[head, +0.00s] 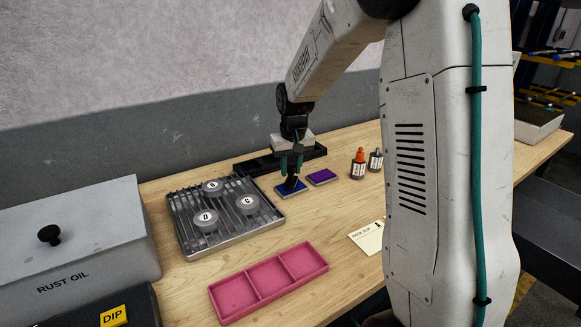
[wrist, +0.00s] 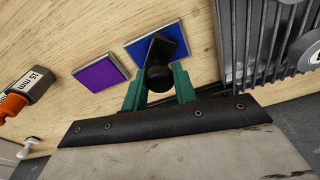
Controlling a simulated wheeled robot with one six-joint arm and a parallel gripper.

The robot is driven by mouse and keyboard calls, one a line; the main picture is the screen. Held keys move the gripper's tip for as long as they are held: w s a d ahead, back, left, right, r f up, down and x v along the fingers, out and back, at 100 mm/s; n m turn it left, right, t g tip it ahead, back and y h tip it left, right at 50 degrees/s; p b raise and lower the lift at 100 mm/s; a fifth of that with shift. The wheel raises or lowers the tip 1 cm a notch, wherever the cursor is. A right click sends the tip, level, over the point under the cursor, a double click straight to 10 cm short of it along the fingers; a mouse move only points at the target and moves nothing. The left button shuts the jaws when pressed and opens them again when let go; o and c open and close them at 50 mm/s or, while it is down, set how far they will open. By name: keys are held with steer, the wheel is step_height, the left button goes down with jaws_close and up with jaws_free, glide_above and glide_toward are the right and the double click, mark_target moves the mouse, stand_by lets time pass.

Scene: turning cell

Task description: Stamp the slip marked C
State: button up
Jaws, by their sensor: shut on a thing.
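My gripper (head: 291,164) is shut on a black stamp (head: 291,182), whose round knob also shows between the green fingers in the wrist view (wrist: 158,78). The stamp is at the blue ink pad (head: 281,190), which lies partly under it in the wrist view (wrist: 143,48). I cannot tell whether the stamp touches the pad. A purple ink pad (head: 321,177) lies just to the right, clear of the gripper. A cream pack slip (head: 368,238) lies near the table's front edge, partly hidden by my arm; I cannot read a letter C on it.
A ribbed metal tray (head: 180,217) holds three lettered grey discs. A pink three-part tray (head: 226,312) lies in front. A grey RUST OIL box (head: 110,235) is at left.

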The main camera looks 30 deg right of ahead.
steer(key=shift+r, duration=3.45)
